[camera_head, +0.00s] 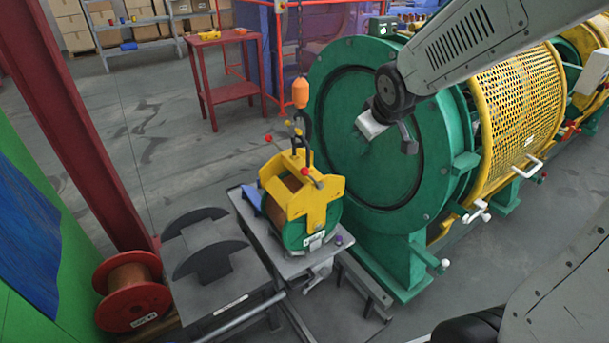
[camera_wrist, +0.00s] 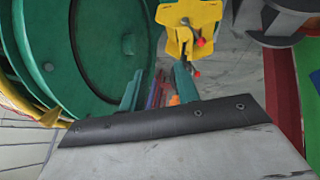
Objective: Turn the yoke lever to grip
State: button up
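A yellow yoke (camera_head: 331,190) sits over a green-flanged reel (camera_head: 295,236) on a small grey cart. A red-knobbed lever (camera_head: 306,172) stands at the yoke's top; another red knob (camera_head: 268,139) shows further up left, by the hook. In the wrist view the yoke (camera_wrist: 188,30) is at the top, with two red knobs (camera_wrist: 201,42) beside it. My gripper (camera_wrist: 157,88) has two finger-like parts standing apart, with nothing between them. In the head view its end is above and right of the yoke, in front of the green disc, clear of the lever. Its fingertips are unclear there.
A dark hook (camera_head: 301,130) under an orange block (camera_head: 300,93) hangs at the yoke's top. The large green disc (camera_head: 345,150) stands close on the right.

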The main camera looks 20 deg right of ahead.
jog(key=w+f+n+t+y, duration=0.25)
jog(key=w+f, duration=0.55)
jog(key=w, duration=0.4)
jog(key=n+t+y, duration=0.4)
jog(key=n+y, duration=0.1)
send_over(311, 177)
jog(key=s+d, duration=0.2)
jog(key=d, duration=0.2)
notch_tip(311, 177, down, 13)
jog(key=f+y, duration=0.1)
jog(key=f, duration=0.1)
jog(key=s+f+n+t+y, duration=0.1)
jog(key=s+a+f+y, duration=0.1)
jog(key=f, duration=0.1)
jog(key=shift+s+a+f+n+t+y, duration=0.1)
jog(key=shift+s+f+n+t+y, duration=0.15)
jog(key=shift+f+y, duration=0.1)
jog(key=x, duration=0.7)
jog(key=shift+w+a, duration=0.15)
jog(key=shift+w, duration=0.2)
grip_shut()
